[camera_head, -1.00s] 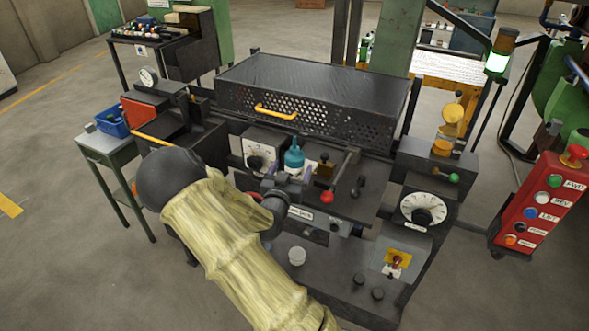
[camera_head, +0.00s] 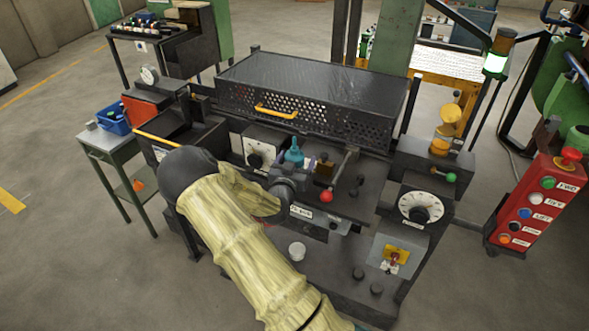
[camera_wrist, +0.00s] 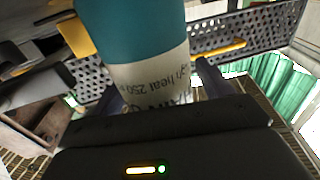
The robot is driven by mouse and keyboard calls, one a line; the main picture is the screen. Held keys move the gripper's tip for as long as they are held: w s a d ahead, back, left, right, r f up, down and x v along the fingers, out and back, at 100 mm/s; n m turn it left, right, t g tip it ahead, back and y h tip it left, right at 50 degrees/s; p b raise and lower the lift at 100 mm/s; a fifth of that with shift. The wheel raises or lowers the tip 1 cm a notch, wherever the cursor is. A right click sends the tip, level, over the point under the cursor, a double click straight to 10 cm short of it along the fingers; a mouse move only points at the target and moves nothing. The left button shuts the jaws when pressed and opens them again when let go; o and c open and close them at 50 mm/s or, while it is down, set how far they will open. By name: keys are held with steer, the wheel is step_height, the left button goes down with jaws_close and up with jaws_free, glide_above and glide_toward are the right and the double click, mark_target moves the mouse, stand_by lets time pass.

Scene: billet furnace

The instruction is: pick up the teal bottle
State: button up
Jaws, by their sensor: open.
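The teal bottle (camera_head: 293,153) stands on the machine below the perforated guard, with only its upper part showing in the head view. In the wrist view the bottle (camera_wrist: 146,40) is large and close, its teal body above a cream label with printed text. My gripper (camera_head: 297,173) is at the bottle, and its lower part is hidden behind my wrist. In the wrist view the two fingers of my gripper (camera_wrist: 160,85) are apart, one on each side of the label. Whether either finger touches the bottle cannot be told.
The perforated guard (camera_head: 310,105) with a yellow handle (camera_head: 276,111) is just behind the bottle. A red-knobbed lever (camera_head: 326,196) stands close on the right. A dial box (camera_head: 262,150) is left of the bottle.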

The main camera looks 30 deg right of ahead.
mark_target(294, 139)
steer(key=c, duration=1.2)
steer(key=shift+c, duration=0.2)
steer(key=shift+r, duration=0.1)
step_height(294, 139, up, 10)
steer(key=shift+f+b, duration=0.1)
steer(key=shift+b, duration=1.05)
